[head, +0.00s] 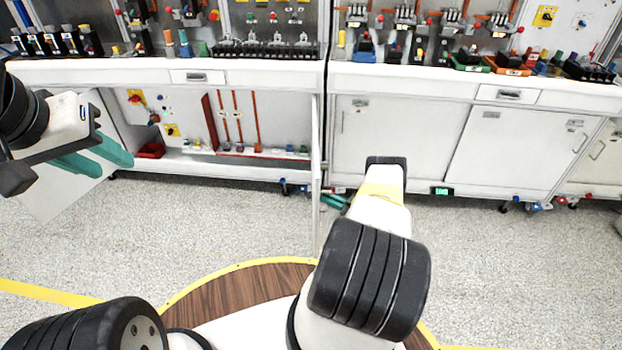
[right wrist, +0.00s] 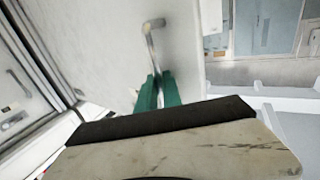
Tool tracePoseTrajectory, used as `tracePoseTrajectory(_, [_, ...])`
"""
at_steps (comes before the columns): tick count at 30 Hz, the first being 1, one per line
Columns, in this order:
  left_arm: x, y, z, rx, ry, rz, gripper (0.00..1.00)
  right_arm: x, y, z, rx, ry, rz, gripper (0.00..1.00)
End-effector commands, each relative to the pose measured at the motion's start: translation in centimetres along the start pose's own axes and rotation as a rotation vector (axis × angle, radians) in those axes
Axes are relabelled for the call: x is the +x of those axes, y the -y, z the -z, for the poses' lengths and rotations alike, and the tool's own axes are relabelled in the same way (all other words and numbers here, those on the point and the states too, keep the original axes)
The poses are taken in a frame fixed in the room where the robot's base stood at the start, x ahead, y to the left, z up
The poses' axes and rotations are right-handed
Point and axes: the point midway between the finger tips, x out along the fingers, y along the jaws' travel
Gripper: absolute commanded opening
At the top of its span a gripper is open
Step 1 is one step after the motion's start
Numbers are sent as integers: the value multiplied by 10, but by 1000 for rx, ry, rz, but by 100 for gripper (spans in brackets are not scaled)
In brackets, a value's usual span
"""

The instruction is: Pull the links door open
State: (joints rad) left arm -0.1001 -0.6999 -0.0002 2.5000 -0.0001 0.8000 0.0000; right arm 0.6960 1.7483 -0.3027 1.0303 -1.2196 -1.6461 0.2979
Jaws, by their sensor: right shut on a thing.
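The links door (head: 316,160) is a white panel standing nearly edge-on at the right side of the open left cabinet. In the right wrist view the door's pale face (right wrist: 115,50) fills the upper middle, with a metal bar handle (right wrist: 151,38) on it. My right gripper (head: 334,202) is beside the door, and its green fingers (right wrist: 159,92) are shut on the handle's lower end; the exact grip is partly hidden. My left gripper (head: 108,158) has its green fingers apart and is empty in front of another white panel (head: 65,195), which stands open at the left.
The open cabinet's shelf (head: 220,167) holds a red bin (head: 150,150) and small parts below upright orange bars. Closed white doors (head: 395,135) stand to the right. The benchtop above (head: 130,72) carries many electrical parts. Speckled floor (head: 200,220) is clear before the cabinet.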

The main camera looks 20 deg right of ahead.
Motion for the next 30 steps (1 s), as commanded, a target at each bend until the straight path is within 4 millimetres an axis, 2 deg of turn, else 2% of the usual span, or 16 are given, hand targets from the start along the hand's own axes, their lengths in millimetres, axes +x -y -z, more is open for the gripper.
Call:
tracePoseTrajectory(2, [0,0,0,0,0,0,36,-1,2,-2,5,4,4,0])
tracePoseTrajectory(3, [0,0,0,0,0,0,36,-1,2,-2,5,4,3,14])
tracePoseTrajectory(4, [0,0,0,0,0,0,36,-1,2,-2,4,4,3,19])
tracePoseTrajectory(14, [0,0,0,0,0,0,36,-4,0,-1,2,3,0,19])
tracePoseTrajectory(17, [0,0,0,0,0,0,36,-15,0,-1,2,3,-1,19])
tracePoseTrajectory(24, [0,0,0,0,0,0,36,-57,0,-2,3,4,-2,19])
tracePoseTrajectory(30, [0,0,0,0,0,0,36,-77,1,-2,3,3,1,19])
